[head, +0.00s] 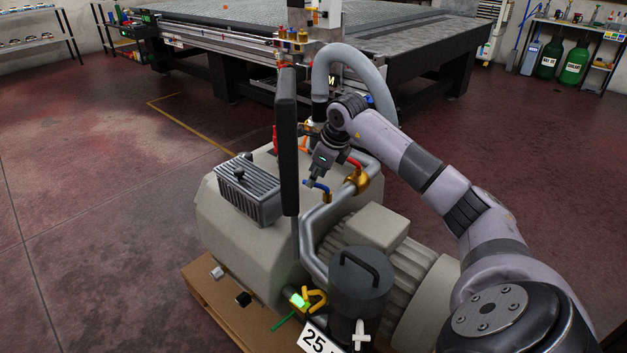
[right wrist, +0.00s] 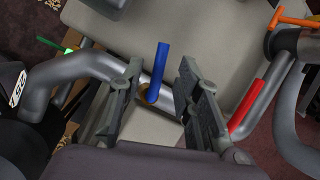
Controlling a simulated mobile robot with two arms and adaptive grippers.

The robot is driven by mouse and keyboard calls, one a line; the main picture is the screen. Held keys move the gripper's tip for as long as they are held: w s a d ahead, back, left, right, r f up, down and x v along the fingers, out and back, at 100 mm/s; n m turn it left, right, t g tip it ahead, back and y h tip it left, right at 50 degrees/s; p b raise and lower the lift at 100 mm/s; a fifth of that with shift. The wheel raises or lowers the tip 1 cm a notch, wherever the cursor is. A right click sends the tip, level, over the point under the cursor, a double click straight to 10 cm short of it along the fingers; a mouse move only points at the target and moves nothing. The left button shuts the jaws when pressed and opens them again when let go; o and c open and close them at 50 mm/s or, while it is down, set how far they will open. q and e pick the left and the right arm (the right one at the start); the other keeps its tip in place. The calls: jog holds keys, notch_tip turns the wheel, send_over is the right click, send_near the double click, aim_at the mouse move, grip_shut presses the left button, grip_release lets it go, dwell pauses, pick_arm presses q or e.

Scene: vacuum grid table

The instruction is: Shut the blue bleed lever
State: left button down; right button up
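The blue bleed lever (head: 318,186) sits on a brass fitting (head: 327,197) on the grey pipe of the pump. My right gripper (head: 313,181) is right at the lever. In the right wrist view the right gripper's fingers (right wrist: 160,88) are apart, one on each side of the lever, with a visible gap on both sides. Whether the lever is at fingertip depth is hard to tell. My left gripper is not in view.
A red lever (right wrist: 245,107) and an orange handle (right wrist: 296,19) are on the pipework to the right in the wrist view. A dark upright bar (head: 287,140) stands close left of the gripper. A thick grey hose (head: 350,59) arches behind. The floor left of the pump is clear.

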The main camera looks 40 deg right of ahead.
jog(key=shift+x, duration=1.05)
jog(key=shift+c, duration=0.5)
grip_shut()
